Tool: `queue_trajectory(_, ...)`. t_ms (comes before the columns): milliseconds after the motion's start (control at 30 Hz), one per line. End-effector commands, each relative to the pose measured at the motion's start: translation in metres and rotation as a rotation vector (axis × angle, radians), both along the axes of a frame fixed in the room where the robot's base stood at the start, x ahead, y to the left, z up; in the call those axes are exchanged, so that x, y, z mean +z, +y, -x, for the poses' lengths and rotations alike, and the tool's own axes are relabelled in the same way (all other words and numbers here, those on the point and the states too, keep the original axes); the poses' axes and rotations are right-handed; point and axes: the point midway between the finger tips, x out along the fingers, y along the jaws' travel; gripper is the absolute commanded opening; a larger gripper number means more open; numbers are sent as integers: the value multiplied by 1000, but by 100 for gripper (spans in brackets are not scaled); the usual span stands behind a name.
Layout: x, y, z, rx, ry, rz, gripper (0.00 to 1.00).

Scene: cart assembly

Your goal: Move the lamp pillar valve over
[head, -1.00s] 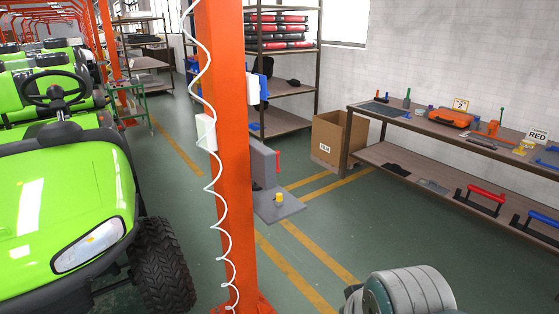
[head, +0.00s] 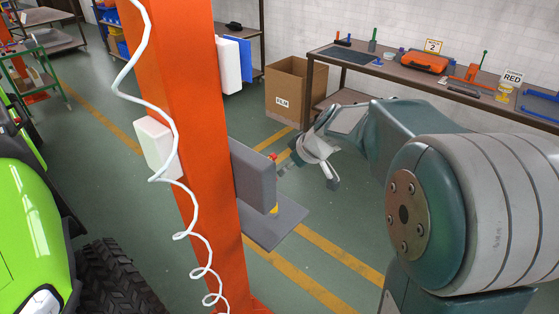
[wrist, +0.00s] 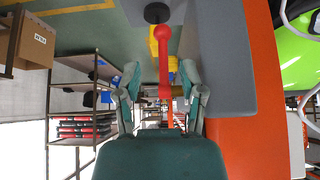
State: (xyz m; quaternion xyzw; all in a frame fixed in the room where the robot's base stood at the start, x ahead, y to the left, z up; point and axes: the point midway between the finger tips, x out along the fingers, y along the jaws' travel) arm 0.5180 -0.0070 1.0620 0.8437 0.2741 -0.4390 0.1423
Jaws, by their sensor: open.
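My gripper (head: 308,176) is open beside the pillar's right side. In the wrist view its two fingers (wrist: 160,80) are spread on either side of the lever. Whether either finger touches it cannot be told.
A cardboard box (head: 290,92) and a workbench (head: 400,75) are behind. The floor right of the base plate is open.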

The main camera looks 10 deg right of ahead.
Motion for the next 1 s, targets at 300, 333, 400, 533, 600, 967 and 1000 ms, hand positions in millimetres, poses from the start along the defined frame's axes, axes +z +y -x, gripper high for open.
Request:
queue_trajectory(300, -7, 6, -4, 2, 3, 3, 51)
queue_trajectory(333, -10, 7, -5, 2, 3, 3, 51)
queue_trajectory(400, -16, 10, -9, 2, 4, 3, 51)
queue_trajectory(533, -29, 15, -16, 2, 4, 3, 51)
queue_trajectory(600, -36, 18, -20, 2, 5, 2, 51)
queue_trajectory(967, -66, 30, -37, 0, 1, 4, 29)
queue_trajectory(1000, -65, 30, -37, 0, 1, 4, 11)
